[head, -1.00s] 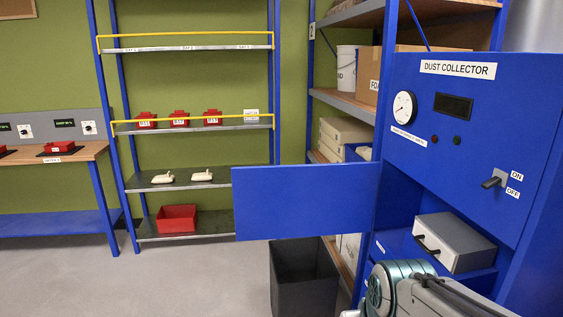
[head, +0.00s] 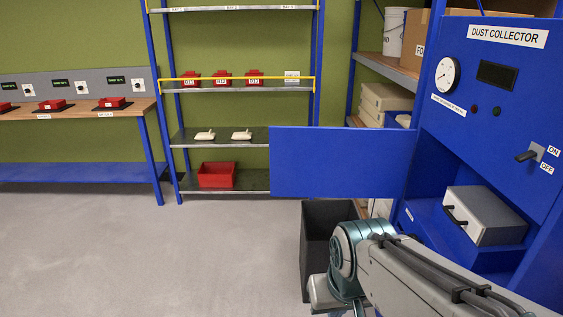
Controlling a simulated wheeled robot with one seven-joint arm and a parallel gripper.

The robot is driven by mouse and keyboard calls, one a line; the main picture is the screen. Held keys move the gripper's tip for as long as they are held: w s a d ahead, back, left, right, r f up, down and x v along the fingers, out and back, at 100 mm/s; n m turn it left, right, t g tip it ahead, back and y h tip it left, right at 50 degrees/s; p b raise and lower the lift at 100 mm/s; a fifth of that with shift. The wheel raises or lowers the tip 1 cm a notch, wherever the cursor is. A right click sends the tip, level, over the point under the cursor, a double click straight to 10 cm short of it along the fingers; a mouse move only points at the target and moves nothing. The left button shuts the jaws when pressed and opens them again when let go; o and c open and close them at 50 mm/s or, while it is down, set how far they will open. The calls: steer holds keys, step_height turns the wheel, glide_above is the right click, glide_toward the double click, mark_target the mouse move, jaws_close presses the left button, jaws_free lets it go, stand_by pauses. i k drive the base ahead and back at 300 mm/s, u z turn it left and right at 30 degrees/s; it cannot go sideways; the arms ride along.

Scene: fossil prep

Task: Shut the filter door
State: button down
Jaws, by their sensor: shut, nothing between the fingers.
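The filter door (head: 343,162) is a flat blue panel standing open. It sticks out to the left from the blue dust collector (head: 445,165), its right end at the left side of the cabinet. The compartment is uncovered, and a grey filter box (head: 487,214) with a black handle sits inside it. My arm reaches in from the lower right, in front of and below the door, with a visible gap in the picture. My gripper's fingers do not show.
A dark open bin (head: 316,235) stands on the floor below the door, partly hidden by my arm. A shelf rack (head: 222,141) with red and cream items stands behind. A workbench (head: 80,114) is at left. The grey floor at left front is clear.

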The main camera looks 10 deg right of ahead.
mark_target(325, 162)
steer(key=u, duration=1)
steer(key=i, duration=3.9)
steer(key=z, duration=4.15)
steer(key=i, duration=0.55)
steer(key=z, duration=0.1)
